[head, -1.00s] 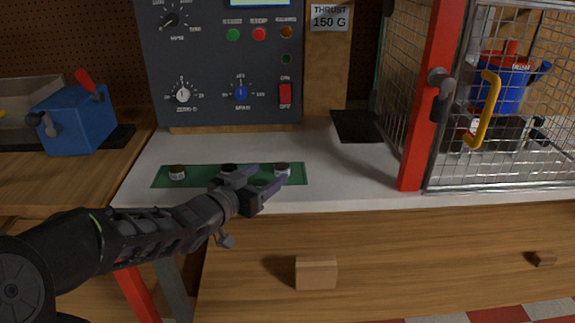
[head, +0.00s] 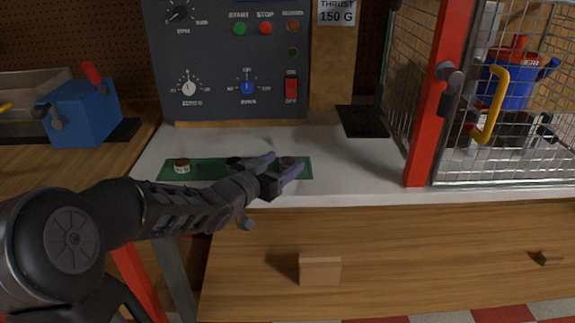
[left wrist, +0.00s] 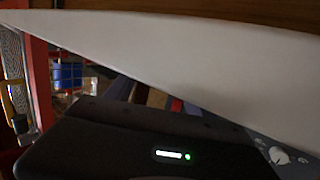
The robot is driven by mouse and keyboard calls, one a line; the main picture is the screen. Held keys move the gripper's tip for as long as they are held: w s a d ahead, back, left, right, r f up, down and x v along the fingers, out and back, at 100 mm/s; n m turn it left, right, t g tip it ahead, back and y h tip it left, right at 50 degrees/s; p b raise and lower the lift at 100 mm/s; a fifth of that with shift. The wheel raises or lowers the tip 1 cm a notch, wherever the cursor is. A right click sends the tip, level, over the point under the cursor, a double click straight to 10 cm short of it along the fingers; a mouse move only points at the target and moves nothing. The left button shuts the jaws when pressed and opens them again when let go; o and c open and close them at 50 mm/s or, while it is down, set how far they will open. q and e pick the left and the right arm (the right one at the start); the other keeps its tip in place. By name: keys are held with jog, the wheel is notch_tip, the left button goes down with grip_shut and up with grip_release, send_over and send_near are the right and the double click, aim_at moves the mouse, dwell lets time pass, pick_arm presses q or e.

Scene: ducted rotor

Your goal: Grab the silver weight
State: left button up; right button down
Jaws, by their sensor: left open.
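The silver weight (head: 288,161) is a small short cylinder at the right end of the green mat (head: 218,177) on the light bench top. It stands between the fingertips of my left gripper (head: 286,166), which is open and partly hides it. I cannot tell whether either finger touches it. A labelled weight with a brownish top (head: 182,166) stands at the mat's left end. A dark weight (head: 234,162) in the middle is partly covered by my gripper. The left wrist view shows my dark gripper housing but no clear weight. My right gripper is not in view.
The control panel (head: 228,65) stands behind the mat. A wire cage with a red post (head: 436,100) and yellow handle (head: 494,105) is at the right. A blue clamp block (head: 82,112) is at the left.

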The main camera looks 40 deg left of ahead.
pick_arm(q)
jog(key=w, duration=0.2)
jog(key=shift+w+a+f, duration=0.1)
jog(key=shift+w+f, duration=0.2)
jog(key=shift+w, duration=0.1)
grip_shut()
dwell(0.8)
